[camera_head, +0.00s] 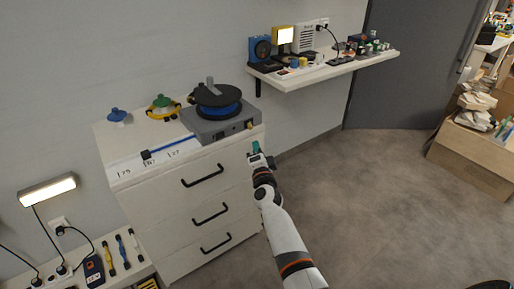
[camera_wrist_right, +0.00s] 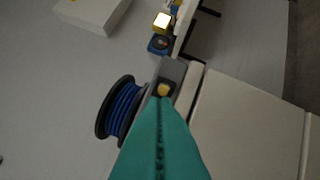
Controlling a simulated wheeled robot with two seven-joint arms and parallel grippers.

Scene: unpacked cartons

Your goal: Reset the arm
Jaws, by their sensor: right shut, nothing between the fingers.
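My right gripper (camera_head: 255,148) is raised beside the right end of the drawer cabinet (camera_head: 190,222), near its top edge. Its green fingers are shut with nothing between them; they fill the lower middle of the right wrist view (camera_wrist_right: 160,145). My right arm reaches up from the bottom of the head view. In the head view, a grey machine with a blue spool (camera_head: 218,105) stands on the cabinet, just left of the gripper. Its yellow knob (camera_wrist_right: 164,89) shows right beyond the fingertips in the wrist view; I cannot tell whether they touch. My left gripper is not in view.
A wall shelf (camera_head: 325,66) with several small devices is behind on the right. A cardboard box (camera_head: 470,158) stands at the far right. A lit lamp (camera_head: 47,190) and hand tools are at the lower left. The floor right of my arm is clear.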

